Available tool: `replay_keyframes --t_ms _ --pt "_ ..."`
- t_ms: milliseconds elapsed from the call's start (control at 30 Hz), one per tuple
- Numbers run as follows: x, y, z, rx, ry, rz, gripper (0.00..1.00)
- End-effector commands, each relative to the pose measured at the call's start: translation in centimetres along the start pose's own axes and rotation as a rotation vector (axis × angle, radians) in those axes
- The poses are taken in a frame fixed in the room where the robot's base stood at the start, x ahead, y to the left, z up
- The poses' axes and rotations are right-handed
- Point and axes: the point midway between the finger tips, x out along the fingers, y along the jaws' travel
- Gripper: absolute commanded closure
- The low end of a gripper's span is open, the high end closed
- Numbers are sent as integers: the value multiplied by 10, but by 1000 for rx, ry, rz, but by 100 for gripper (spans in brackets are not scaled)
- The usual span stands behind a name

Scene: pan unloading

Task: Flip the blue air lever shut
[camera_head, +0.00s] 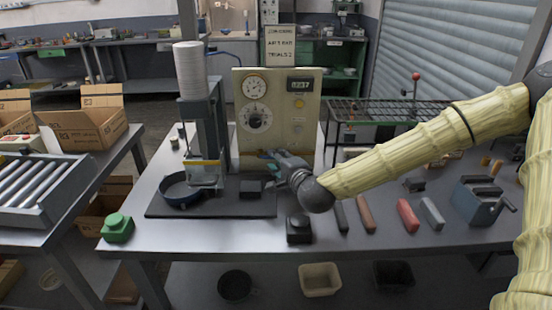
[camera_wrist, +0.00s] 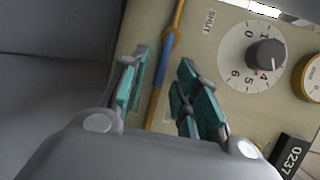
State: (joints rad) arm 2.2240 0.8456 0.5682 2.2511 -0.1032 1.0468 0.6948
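A "SHUT" label (camera_wrist: 208,22) is printed to the right of the pipe. My gripper (camera_wrist: 163,62) has teal-padded fingers spread apart, one on each side of the blue lever in the picture. I cannot tell whether either finger touches it. In the head view my gripper (camera_head: 270,156) is at the panel's lower part and hides the lever.
A press (camera_head: 207,120) with a blue-rimmed pan (camera_head: 180,192) stands left of my gripper. A black block (camera_head: 299,229) and several coloured bars lie in front.

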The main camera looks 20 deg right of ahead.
Motion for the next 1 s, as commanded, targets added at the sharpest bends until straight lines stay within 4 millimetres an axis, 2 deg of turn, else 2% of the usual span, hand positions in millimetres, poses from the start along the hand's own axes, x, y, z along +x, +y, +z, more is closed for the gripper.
replay_keyframes --t_ms 200,467,667,1000 --pt "12 0 1 -1 -1 1 69" --pt "13 0 0 -1 -1 1 69" --pt "12 0 0 -1 -1 1 100" --pt "12 -2 1 -16 2 7 100"
